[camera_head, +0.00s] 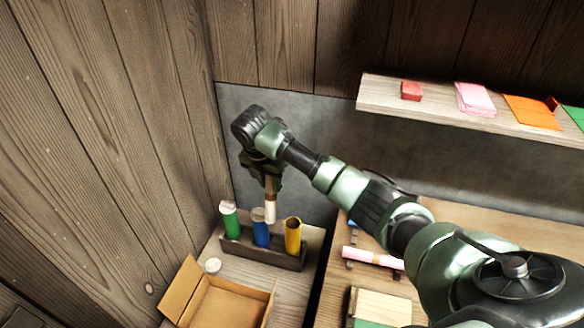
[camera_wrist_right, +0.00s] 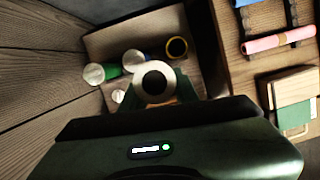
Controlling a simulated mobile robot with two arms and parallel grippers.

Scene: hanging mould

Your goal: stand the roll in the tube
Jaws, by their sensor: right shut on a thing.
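My right gripper (camera_head: 267,182) points down and is shut on a pale roll (camera_head: 270,208), which hangs upright with a brown part near the fingers. In the right wrist view the roll (camera_wrist_right: 155,82) shows end-on as a white ring with a dark hole. Below stands a dark rack with a green tube (camera_head: 230,220), a blue tube (camera_head: 261,232) and a yellow tube (camera_head: 293,237). The green and blue tubes show pale tops; the yellow tube (camera_wrist_right: 177,48) looks open and dark inside. The roll appears above the rack, between blue and yellow in the head view; its exact height is unclear. My left gripper is not in view.
A small white round cap (camera_head: 213,265) lies before the rack. An open cardboard box (camera_head: 232,303) is at the front. Right of a gap, a pink roll (camera_head: 372,257) lies on another table. A shelf (camera_head: 450,112) with coloured stacks is on the back wall.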

